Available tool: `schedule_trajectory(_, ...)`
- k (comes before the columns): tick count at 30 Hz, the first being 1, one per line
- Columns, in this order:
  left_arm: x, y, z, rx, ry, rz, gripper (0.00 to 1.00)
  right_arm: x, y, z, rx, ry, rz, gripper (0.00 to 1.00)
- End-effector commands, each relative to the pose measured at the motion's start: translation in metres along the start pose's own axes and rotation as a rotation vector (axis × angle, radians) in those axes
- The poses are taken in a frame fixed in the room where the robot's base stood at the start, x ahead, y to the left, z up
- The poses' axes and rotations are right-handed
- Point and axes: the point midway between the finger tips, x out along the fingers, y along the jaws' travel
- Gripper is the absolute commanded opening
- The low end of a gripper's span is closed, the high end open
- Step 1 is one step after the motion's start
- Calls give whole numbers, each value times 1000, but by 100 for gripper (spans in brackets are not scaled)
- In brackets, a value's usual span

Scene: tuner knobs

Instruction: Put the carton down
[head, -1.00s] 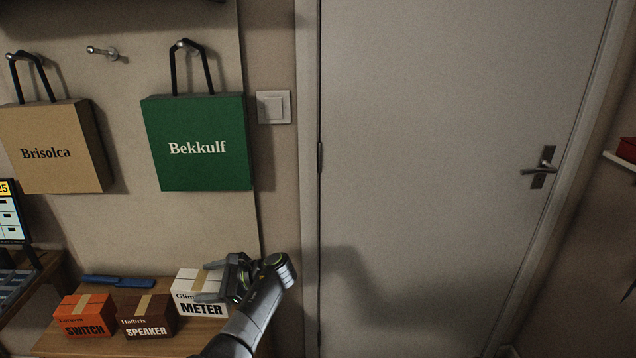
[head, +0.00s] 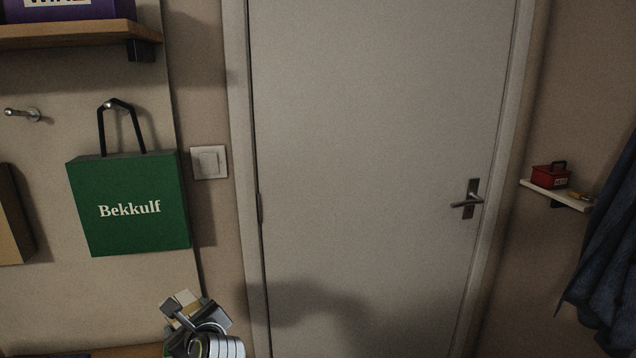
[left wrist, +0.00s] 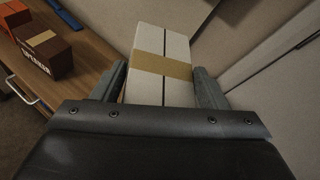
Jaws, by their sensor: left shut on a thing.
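A white carton with a tan tape band (left wrist: 150,88) is between the two fingers of my left gripper (left wrist: 162,84) in the left wrist view. The fingers are shut on its sides. In the head view the carton (head: 181,298) shows only in part behind my left gripper (head: 195,318), low in the picture, above the strip of wooden bench (head: 135,351). The carton's underside is hidden, so I cannot tell whether it touches anything. My right gripper is not in view.
In the left wrist view a brown SPEAKER carton (left wrist: 45,58) and an orange carton (left wrist: 14,16) stand on the bench at left. A green Bekkulf bag (head: 128,207) hangs on the wall above. A closed door (head: 375,170) stands to the right.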

Motion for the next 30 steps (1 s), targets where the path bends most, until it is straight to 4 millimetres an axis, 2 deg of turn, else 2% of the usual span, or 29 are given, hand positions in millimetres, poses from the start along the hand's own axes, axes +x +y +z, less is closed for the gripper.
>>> schedule_trajectory(9,-74,-19,45,126,114,-339,31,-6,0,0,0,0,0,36)
schedule_trajectory(16,-126,-22,72,203,182,-518,30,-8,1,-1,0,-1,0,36)
schedule_trajectory(21,-143,-20,79,224,206,-569,30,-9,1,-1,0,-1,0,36)
schedule_trajectory(30,-147,-20,80,228,214,-579,30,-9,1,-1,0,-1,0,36)
